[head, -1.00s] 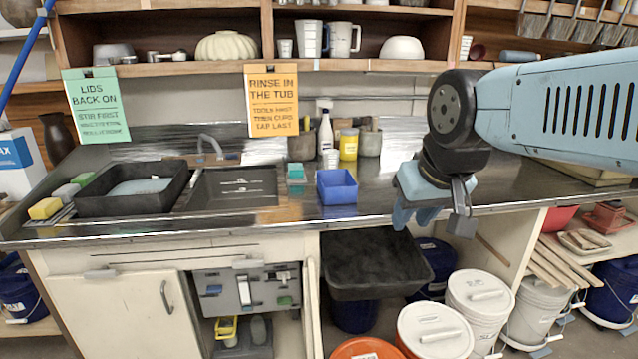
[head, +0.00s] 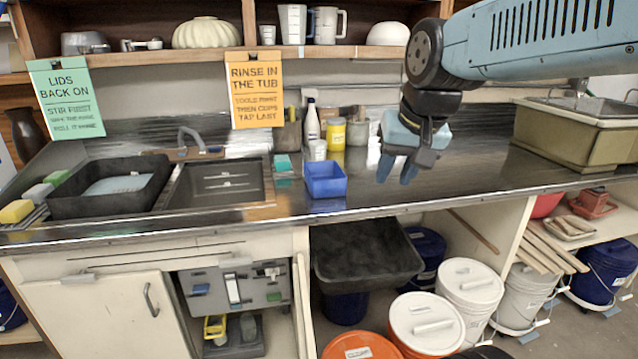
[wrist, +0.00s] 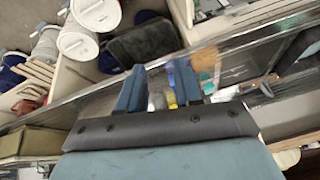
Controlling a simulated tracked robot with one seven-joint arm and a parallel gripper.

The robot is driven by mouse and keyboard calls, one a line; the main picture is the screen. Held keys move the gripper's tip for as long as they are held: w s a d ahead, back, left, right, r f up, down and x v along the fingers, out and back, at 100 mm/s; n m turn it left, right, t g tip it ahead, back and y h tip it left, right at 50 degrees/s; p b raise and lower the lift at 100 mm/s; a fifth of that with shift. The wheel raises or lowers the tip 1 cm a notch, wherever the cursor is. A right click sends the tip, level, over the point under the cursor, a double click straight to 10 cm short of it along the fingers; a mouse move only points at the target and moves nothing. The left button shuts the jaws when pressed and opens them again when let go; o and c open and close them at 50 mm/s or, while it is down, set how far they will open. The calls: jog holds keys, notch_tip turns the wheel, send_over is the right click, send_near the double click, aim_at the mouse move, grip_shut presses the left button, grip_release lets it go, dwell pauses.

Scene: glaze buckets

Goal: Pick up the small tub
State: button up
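The small tub is a blue open-topped box (head: 325,180). It stands upright near the front of the dark shiny counter, right of the sink, and looks empty. My gripper (head: 397,168) hangs above the counter to the right of the tub, apart from it, with its blue fingers pointing down. In the wrist view my gripper's two fingers (wrist: 158,88) stand apart with nothing clearly held between them.
Behind the tub stand a white bottle (head: 311,122) and a yellow jar (head: 336,134). A green-blue block (head: 283,164) lies left of it. A black basin (head: 110,190) is at the left, a large beige tub (head: 570,140) at the right. Counter between my gripper and the beige tub is clear.

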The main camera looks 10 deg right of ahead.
jog(key=w+r+m+g, duration=0.2)
jog(key=w+m, duration=0.3)
jog(key=w, duration=0.7)
jog(key=m+g, duration=0.3)
jog(key=m, duration=0.8)
send_over(330, 197)
notch_tip(330, 197, down, 22)
jog(key=shift+r, duration=0.2)
jog(key=shift+w+f, duration=0.15)
jog(key=shift+f, duration=2.6)
grip_shut()
